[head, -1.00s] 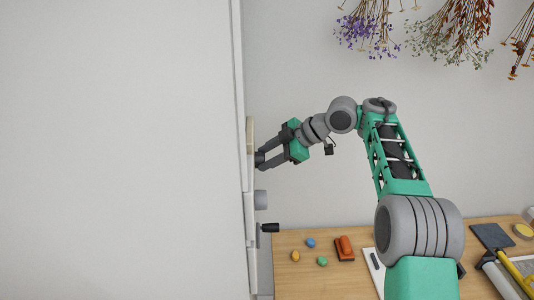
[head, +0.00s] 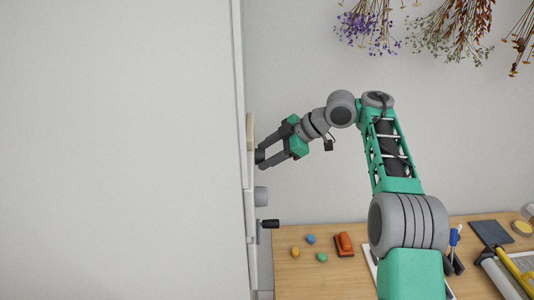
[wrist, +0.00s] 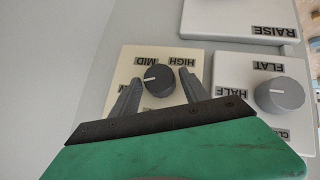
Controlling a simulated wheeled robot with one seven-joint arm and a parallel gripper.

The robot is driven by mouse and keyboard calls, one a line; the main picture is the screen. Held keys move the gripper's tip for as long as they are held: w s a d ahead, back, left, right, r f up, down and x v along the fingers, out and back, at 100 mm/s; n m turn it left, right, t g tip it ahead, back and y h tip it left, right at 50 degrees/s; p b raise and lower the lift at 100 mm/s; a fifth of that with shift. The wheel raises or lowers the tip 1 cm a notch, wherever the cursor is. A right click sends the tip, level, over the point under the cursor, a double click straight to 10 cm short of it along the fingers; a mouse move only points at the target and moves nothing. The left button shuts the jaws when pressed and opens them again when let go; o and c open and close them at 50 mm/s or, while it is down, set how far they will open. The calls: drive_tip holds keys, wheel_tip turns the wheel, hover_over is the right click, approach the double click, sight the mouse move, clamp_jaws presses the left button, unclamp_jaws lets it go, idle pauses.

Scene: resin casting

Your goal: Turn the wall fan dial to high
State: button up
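The fan dial (wrist: 160,86) is a dark grey round knob on a cream plate (wrist: 118,74) in the wrist view. Its labels appear upside down; MID and HIGH are readable along the plate's upper edge. The white pointer mark points left, below the MID label. My gripper (wrist: 159,75) has one finger on each side of the dial, with small gaps visible, so it looks open around the knob. In the head view the plate (head: 250,132) is seen edge-on, and my gripper (head: 260,156) reaches it from the right. The dial is hidden there.
Right of the dial plate is a white plate with another grey knob (wrist: 279,95), labelled FLAT and HALF. A plate marked RAISE (wrist: 240,18) is above. A black-handled crank (head: 268,224) sticks out lower on the wall. The table (head: 310,275) holds small coloured pieces and an orange block (head: 344,244).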

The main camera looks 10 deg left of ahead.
drive_tip(key=shift+o, duration=0.8)
drive_tip(key=shift+r, duration=0.1)
drive_tip(key=shift+t+b, duration=0.3)
